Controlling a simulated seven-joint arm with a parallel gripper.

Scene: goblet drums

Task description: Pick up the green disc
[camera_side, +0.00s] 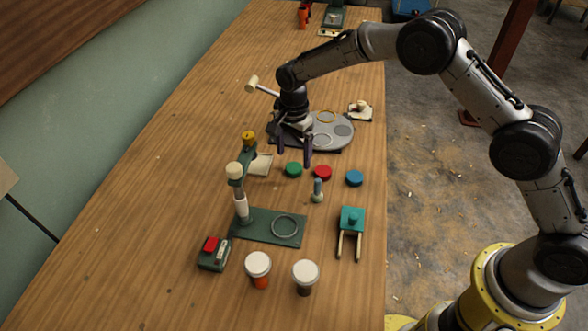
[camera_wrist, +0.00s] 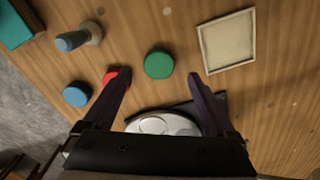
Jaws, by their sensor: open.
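The green disc (camera_side: 293,170) lies flat on the wooden table, left of the red disc (camera_side: 322,172) and the blue disc (camera_side: 354,178). My gripper (camera_side: 294,162) is open and empty, above the table close to the green disc. In the wrist view the green disc (camera_wrist: 159,64) shows between the fingers, a little beyond the fingertips (camera_wrist: 160,74). One finger partly covers the red disc (camera_wrist: 112,76) there. The blue disc (camera_wrist: 77,95) lies outside that finger. I cannot tell the exact height of the fingertips.
A square tray (camera_wrist: 227,41) lies beside the green disc. A peg-like tool (camera_side: 317,191) stands in front of the red disc. A green press stand (camera_side: 270,227), two lidded cups (camera_side: 258,267) and a teal clamp (camera_side: 351,219) are nearer. A grey round plate (camera_side: 335,137) lies behind.

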